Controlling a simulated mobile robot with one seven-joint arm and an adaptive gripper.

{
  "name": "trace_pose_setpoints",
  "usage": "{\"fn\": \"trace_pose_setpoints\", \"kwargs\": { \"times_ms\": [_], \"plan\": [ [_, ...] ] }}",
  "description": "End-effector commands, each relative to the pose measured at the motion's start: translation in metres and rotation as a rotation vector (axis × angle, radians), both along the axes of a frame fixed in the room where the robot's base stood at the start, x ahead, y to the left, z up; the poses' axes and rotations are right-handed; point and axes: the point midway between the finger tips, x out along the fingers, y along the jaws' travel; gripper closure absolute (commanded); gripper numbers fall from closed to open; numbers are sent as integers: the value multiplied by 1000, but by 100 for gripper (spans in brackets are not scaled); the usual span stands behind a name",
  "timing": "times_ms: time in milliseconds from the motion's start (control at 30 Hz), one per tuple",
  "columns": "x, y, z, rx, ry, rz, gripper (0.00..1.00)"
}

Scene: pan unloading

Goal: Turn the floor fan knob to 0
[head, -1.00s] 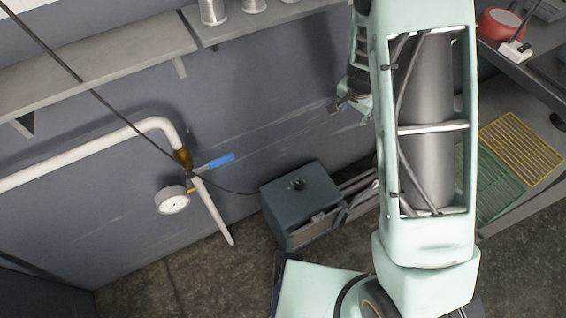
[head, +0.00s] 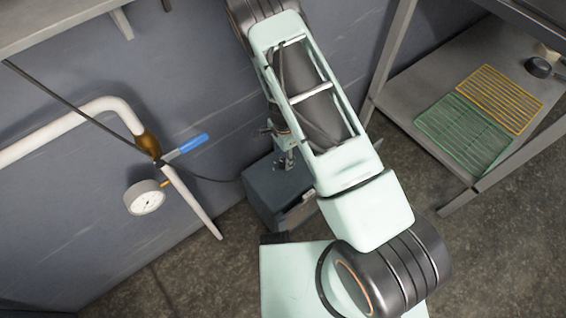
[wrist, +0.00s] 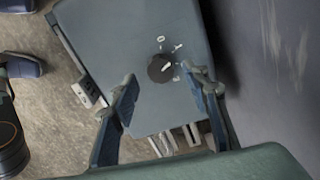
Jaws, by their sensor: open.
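The floor fan (head: 262,203) is a dark grey-blue box on the floor by the wall, partly hidden behind my arm. Its flat top (wrist: 110,35) fills much of the wrist view. A round dark knob (wrist: 158,70) sits on that top, with white marks around it. A 0 is at the upper side of the knob and a 1 at its upper right. The knob's light pointer is turned to the right, away from the 0. My gripper (wrist: 158,76) is open, its two fingers apart on either side of the knob in the picture. It is above the box; I cannot tell the exact height.
A white pipe (head: 70,124) with a blue-handled valve (head: 187,147) and a gauge (head: 146,198) runs along the wall left of the fan. A grey shelf unit (head: 402,85) with green (head: 465,133) and yellow (head: 500,98) racks stands at the right.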

Motion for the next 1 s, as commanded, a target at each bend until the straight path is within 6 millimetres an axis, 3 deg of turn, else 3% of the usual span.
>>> {"fn": "trace_pose_setpoints", "kwargs": {
  "times_ms": [33, 200, 600, 1000],
  "plan": [
    [0, 0, -12, 0, 0, 0, 57],
    [0, 0, -30, 1, 0, -1, 57],
    [0, 0, -35, 0, -1, 1, 58],
    [0, 0, -35, 0, -1, 1, 99]
  ]
}}
